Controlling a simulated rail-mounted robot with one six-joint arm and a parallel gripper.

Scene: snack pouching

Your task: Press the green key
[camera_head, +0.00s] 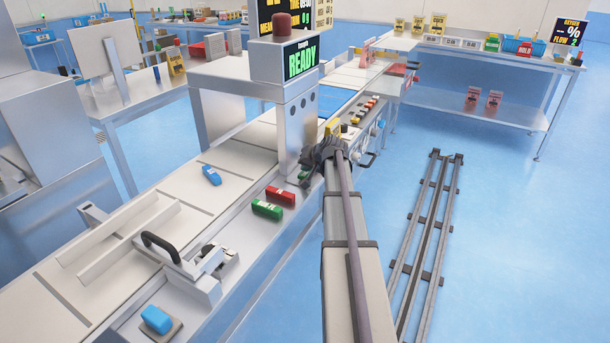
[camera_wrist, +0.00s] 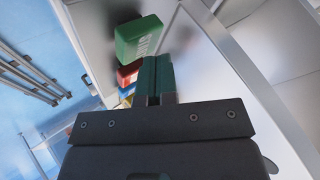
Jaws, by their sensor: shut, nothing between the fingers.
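In the wrist view the green key (camera_wrist: 138,38) is near the top, just above and left of the fingertips. My gripper (camera_head: 303,177) is beside the machine post, farther along the ledge than the green and red keys. In the wrist view my gripper (camera_wrist: 156,60) has its dark fingers together, with nothing between them. A gap shows between the fingertips and the green key, but their height above the ledge is hard to tell.
A red key (camera_head: 280,196) lies right beside the green one; in the wrist view its red face (camera_wrist: 128,74) is partly hidden by the fingers. A blue block (camera_head: 211,175) lies on the conveyor. Floor rails (camera_head: 425,220) run at right.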

